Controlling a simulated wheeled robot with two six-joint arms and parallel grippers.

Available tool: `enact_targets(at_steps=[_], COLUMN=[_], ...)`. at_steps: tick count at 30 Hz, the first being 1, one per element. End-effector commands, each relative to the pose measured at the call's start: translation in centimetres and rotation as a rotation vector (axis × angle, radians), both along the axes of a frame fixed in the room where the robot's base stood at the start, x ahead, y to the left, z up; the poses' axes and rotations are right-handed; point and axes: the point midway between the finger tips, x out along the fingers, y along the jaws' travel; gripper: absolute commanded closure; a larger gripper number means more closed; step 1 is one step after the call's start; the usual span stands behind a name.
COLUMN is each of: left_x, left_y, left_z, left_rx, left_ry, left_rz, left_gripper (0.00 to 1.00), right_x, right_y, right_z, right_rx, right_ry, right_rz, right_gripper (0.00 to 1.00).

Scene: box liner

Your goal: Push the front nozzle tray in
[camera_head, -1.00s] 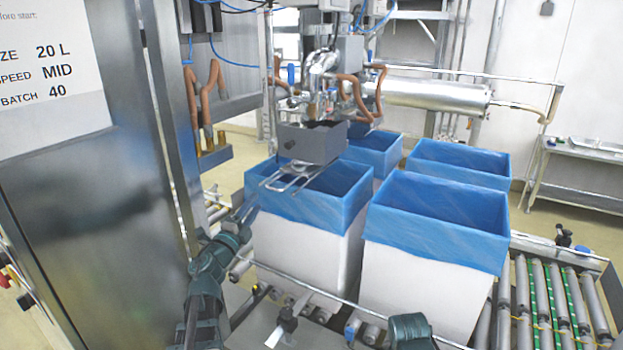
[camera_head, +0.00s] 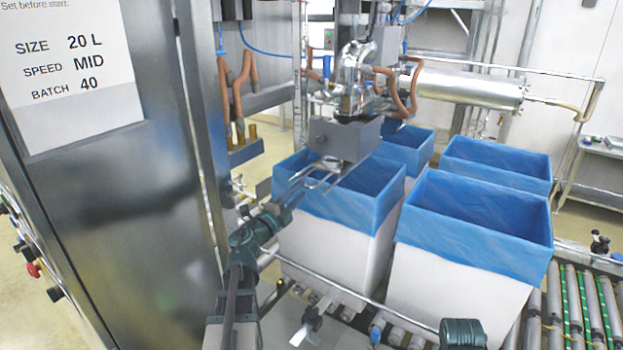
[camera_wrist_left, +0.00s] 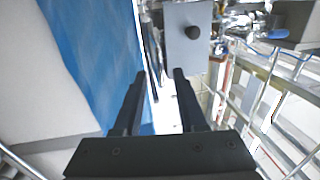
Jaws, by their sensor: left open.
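The front nozzle tray (camera_head: 345,138) appears to be the grey box hanging under the front nozzle, above the nearer left blue-lined box. In the left wrist view the grey tray (camera_wrist_left: 188,35) is straight ahead, with a round dark knob (camera_wrist_left: 192,32) on its face. My left gripper (camera_head: 303,186) is below and left of the tray, over the lined box's near left rim. Its two dark fingers (camera_wrist_left: 160,75) are apart, with nothing between them. They look clear of the tray, but the exact gap cannot be told.
Several white boxes with blue liners stand on the rollers, including the front right one (camera_head: 476,210). A steel cabinet with a settings sign (camera_head: 68,65) is close on the left. A guard rail (camera_head: 320,285) runs in front of the boxes.

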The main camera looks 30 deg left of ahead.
Motion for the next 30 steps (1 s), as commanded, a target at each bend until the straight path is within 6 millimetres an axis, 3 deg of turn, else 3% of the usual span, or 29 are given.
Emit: enact_targets(at_steps=[3, 9, 15, 25, 30], left_x=[2.7, 5.4, 6.5, 6.6, 6.6], left_y=[-0.1, -0.3, -0.5, -0.5, -0.5], left_z=[0.5, 0.9, 1.1, 1.1, 1.1], left_rx=[-0.001, -0.001, 0.0, 0.0, 0.0], left_ry=[0.0, 0.0, 0.0, 0.0, 0.0], left_rz=[-0.002, -0.001, 0.001, 0.001, 0.001], left_gripper=[0.59, 0.59, 0.59, 0.59, 0.9], right_x=[0.0, 0.0, 0.0, 0.0, 0.0], right_y=[0.0, 0.0, 0.0, 0.0, 0.0], right_z=[0.5, 0.9, 1.1, 1.1, 1.1], right_rx=[0.0, 0.0, 0.0, 0.0, 0.0], right_ry=[0.0, 0.0, 0.0, 0.0, 0.0], right_rz=[0.0, 0.0, 0.0, 0.0, 0.0], right_gripper=[0.5, 0.5, 0.5, 0.5, 0.5])
